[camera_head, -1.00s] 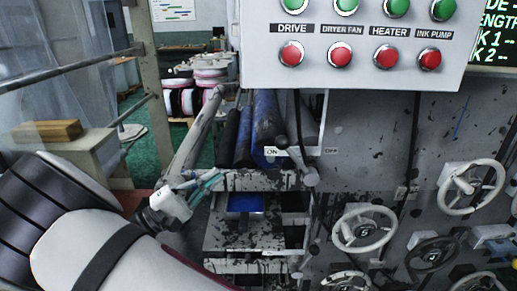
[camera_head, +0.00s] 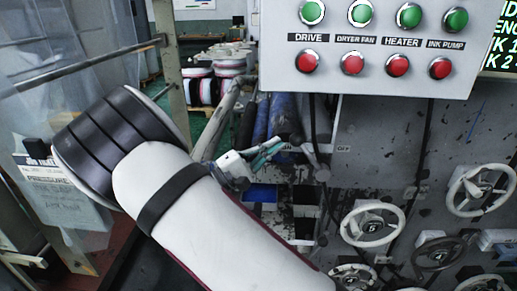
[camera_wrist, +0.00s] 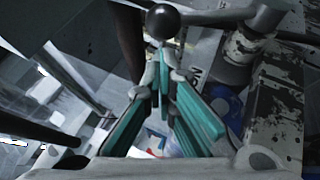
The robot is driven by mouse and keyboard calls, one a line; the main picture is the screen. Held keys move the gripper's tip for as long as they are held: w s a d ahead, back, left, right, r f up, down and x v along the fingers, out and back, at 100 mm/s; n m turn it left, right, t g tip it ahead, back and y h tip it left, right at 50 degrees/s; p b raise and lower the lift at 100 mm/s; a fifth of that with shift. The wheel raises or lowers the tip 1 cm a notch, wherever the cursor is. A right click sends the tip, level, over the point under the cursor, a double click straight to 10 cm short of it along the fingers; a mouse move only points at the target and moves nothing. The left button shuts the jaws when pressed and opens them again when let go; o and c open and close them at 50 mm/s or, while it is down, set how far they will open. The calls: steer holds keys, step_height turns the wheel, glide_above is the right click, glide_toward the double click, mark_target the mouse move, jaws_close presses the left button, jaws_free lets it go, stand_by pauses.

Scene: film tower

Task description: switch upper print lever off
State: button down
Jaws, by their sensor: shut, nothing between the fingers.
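The upper print lever (camera_head: 314,160) is a metal arm on a round pivot at the right end of the roller frame. Its OFF label (camera_head: 343,149) is to its right. In the wrist view the lever (camera_wrist: 215,18) ends in a black ball knob (camera_wrist: 162,21), and an upside-down ON label (camera_wrist: 200,72) lies beneath it, so the lever leans to the ON side. My gripper (camera_head: 279,146), with teal finger pads, is shut and empty just left of the lever. In the wrist view its fingertips (camera_wrist: 164,57) are close to the knob; contact cannot be told.
A control panel (camera_head: 375,85) with green and red buttons hangs above the lever. Several handwheels (camera_head: 372,226) stick out at the lower right. Blue and dark rollers (camera_head: 283,115) lie behind my gripper. The grey machine wall right of the lever is mostly flat.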

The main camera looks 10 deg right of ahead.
steer(key=shift+s+d+r, duration=0.2)
steer(key=shift+d, duration=0.15)
